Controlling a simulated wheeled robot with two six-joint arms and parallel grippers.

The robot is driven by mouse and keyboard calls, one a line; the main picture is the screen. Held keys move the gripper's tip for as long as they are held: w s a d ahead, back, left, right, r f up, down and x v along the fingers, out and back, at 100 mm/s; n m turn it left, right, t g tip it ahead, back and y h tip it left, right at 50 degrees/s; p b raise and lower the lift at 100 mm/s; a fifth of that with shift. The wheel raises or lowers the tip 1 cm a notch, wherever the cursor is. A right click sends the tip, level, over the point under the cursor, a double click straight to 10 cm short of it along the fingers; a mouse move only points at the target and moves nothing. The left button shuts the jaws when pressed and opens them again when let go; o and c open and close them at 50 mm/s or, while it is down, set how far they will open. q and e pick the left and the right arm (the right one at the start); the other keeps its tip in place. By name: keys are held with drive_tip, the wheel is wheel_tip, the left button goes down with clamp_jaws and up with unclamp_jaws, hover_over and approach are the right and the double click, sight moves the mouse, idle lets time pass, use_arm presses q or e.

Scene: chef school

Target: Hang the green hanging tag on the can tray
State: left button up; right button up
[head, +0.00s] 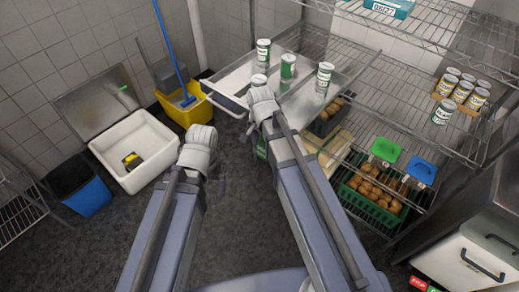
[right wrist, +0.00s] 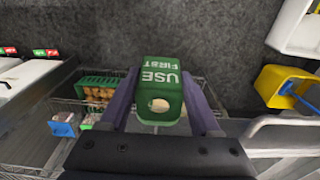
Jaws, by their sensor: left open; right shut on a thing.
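The green hanging tag (right wrist: 160,75), marked "USE FIRST" and with a hole in it, is held between the fingers of my right gripper (right wrist: 163,108) in the right wrist view. In the head view, only a green sliver of the tag (head: 261,149) shows beside my right arm; the arm hides most of that gripper. The metal can tray (head: 305,103) carries several green-and-white cans (head: 288,67). My right wrist is in front of the tray's near left edge. I cannot tell whether the tag touches the tray. My left gripper (head: 219,178) is open and empty, left of the tray.
Wire shelving (head: 400,110) fills the right side, with a carton of cans (head: 463,88) and a green potato crate (head: 372,195) below. A yellow mop bucket (head: 186,108), white sink (head: 135,150) and blue bin (head: 82,187) stand at left. The dark floor between is clear.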

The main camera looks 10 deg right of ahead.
drive_tip(key=shift+w+d+f+b, duration=0.3)
drive_tip(key=shift+w+d, duration=0.35)
drive_tip(key=shift+d, duration=0.2)
drive_tip(key=shift+w+d+f+b, duration=0.2)
drive_tip(key=shift+w+d+f, duration=0.05)
drive_tip(key=shift+w+d, duration=0.5)
drive_tip(key=shift+s+d, duration=0.1)
drive_tip(key=o, duration=1.4)
drive_tip(key=r+p, duration=0.8)
drive_tip(key=shift+s+a, duration=0.15)
drive_tip(key=shift+a, duration=0.05)
drive_tip(key=shift+f, duration=0.1)
drive_tip(key=shift+f, duration=0.15)
